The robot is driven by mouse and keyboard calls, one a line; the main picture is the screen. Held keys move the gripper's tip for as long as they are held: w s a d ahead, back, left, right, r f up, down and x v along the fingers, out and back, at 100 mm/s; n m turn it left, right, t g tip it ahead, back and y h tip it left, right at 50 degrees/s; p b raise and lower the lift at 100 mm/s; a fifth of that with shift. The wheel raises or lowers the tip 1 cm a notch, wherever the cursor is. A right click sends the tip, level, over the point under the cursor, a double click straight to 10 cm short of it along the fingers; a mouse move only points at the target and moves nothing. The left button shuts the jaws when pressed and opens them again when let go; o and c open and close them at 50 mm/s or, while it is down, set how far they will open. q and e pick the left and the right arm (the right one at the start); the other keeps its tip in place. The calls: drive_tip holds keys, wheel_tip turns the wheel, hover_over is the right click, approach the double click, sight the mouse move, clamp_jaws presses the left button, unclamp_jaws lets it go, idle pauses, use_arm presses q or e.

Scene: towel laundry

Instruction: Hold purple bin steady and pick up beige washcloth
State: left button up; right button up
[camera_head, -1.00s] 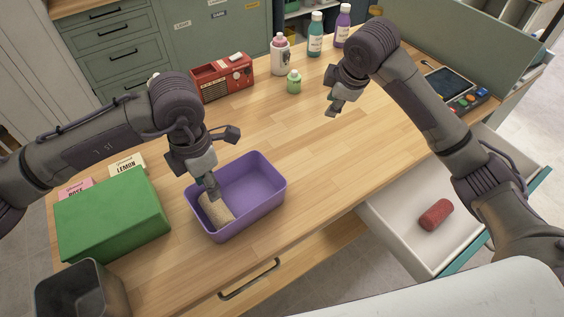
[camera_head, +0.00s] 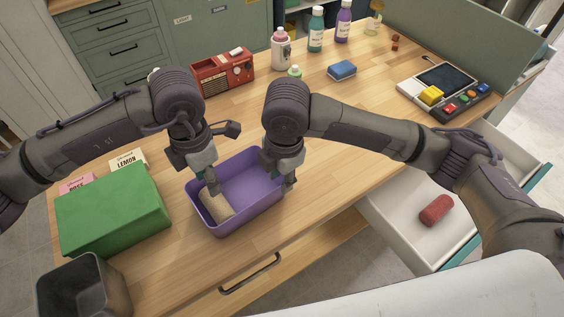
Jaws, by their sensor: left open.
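The purple bin (camera_head: 243,222) sits on the wooden table in front of me. The beige washcloth (camera_head: 217,206) lies rolled inside it at its left end. My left gripper (camera_head: 214,190) points down into the bin, open, with its fingertips at the washcloth; whether they touch it I cannot tell. My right gripper (camera_head: 288,184) is at the bin's right end, pointing down with its fingers at the rim. Its fingers overlap the wall there, and I cannot tell whether they are closed on it.
A green box (camera_head: 112,212) and a dark open container (camera_head: 83,288) stand at the left. A red radio (camera_head: 222,73), bottles (camera_head: 281,50) and a blue sponge (camera_head: 342,70) are at the back. A red roll (camera_head: 436,210) lies in the open drawer at right.

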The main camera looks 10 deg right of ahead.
sight(279, 201)
drive_tip(key=f, duration=0.7)
drive_tip(key=shift+w+a+f, duration=0.15)
drive_tip(key=shift+w+f, duration=0.05)
drive_tip(key=shift+w, duration=0.1)
clamp_jaws()
use_arm(q)
drive_tip(key=shift+o, duration=0.3)
